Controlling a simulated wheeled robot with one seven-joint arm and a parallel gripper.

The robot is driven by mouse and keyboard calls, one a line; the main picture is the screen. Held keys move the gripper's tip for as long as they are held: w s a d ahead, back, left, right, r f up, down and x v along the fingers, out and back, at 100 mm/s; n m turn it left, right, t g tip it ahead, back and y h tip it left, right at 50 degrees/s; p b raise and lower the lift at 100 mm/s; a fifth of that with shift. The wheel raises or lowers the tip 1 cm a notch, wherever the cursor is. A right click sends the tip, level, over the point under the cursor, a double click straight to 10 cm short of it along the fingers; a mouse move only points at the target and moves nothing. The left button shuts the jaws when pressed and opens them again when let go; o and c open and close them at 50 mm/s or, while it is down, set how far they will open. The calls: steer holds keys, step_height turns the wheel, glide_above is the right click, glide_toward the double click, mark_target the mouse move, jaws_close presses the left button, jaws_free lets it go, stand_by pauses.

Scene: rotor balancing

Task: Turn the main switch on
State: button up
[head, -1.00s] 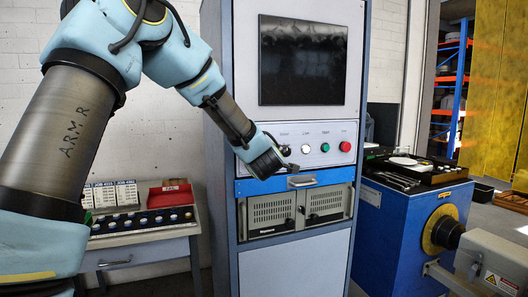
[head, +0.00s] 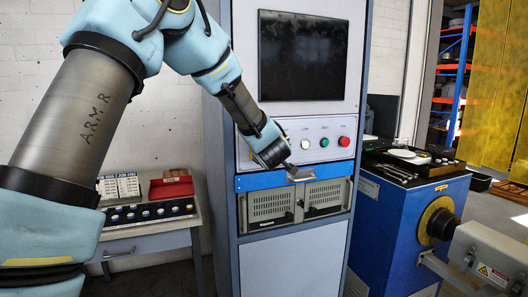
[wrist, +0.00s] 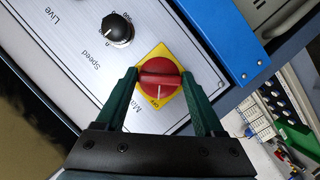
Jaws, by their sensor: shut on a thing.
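The main switch (wrist: 160,80) is a round red knob with a raised grip bar on a yellow plate, in the middle of the wrist view. "OFF" is printed on the plate, and a white line on the knob lies on the side near that word. My gripper (wrist: 160,75) has its two green fingers on opposite sides of the knob, shut on it. In the head view my gripper (head: 287,166) is at the lower left of the cabinet's control panel (head: 328,128), and the switch is hidden behind it.
A black speed knob (wrist: 117,28) is beside the switch. White, green (head: 324,142) and red (head: 344,141) buttons are to the right on the panel. A blue drawer (head: 330,169) with a protruding handle is just below. A small table (head: 150,232) stands at left.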

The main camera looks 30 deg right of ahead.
steer(key=o, duration=1.4)
steer(key=b+v, duration=0.3)
steer(key=v, duration=0.7)
steer(key=shift+s+a, duration=0.15)
steer(key=shift+s, duration=0.25)
